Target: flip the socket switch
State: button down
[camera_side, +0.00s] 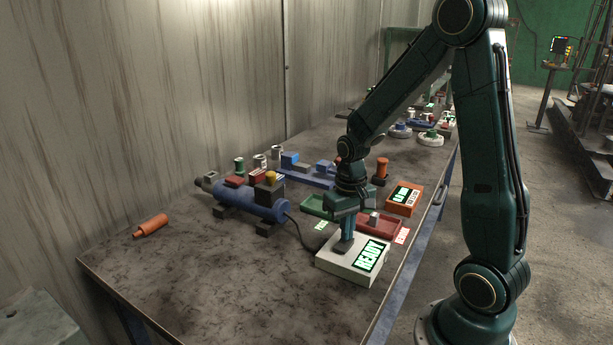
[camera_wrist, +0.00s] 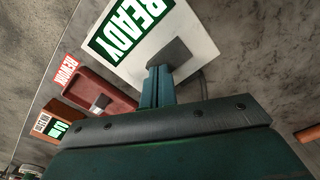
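A white box (camera_side: 335,262) with a green READY display (camera_side: 371,256) sits near the front right edge of the table. A dark grey block, which looks like the switch (camera_side: 343,247), is on its top left of the display; it also shows in the wrist view (camera_wrist: 170,54). My gripper (camera_side: 347,236) points down over this block. In the wrist view its two fingers (camera_wrist: 158,72) are close together with nothing seen between them. The tips are at the block's edge; I cannot tell whether they touch it. The fingers partly cover the block.
A blue motor-like machine (camera_side: 243,200) stands left of the box, with a cable between them. A red tray (camera_side: 379,226), a green tray (camera_side: 315,204) and an orange box (camera_side: 404,196) lie behind. An orange cylinder (camera_side: 150,225) lies far left. The front left table is clear.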

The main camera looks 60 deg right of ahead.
jog(key=shift+f, duration=0.15)
jog(key=shift+r, duration=3.55)
jog(key=s+a+r+n+t, duration=0.5)
jog(key=s+a+r+n, duration=0.1)
jog(key=s+a+r, duration=0.5)
jog(key=shift+a+r+t, duration=0.2)
jog(key=shift+a+t, duration=0.1)
jog(key=shift+a, duration=0.5)
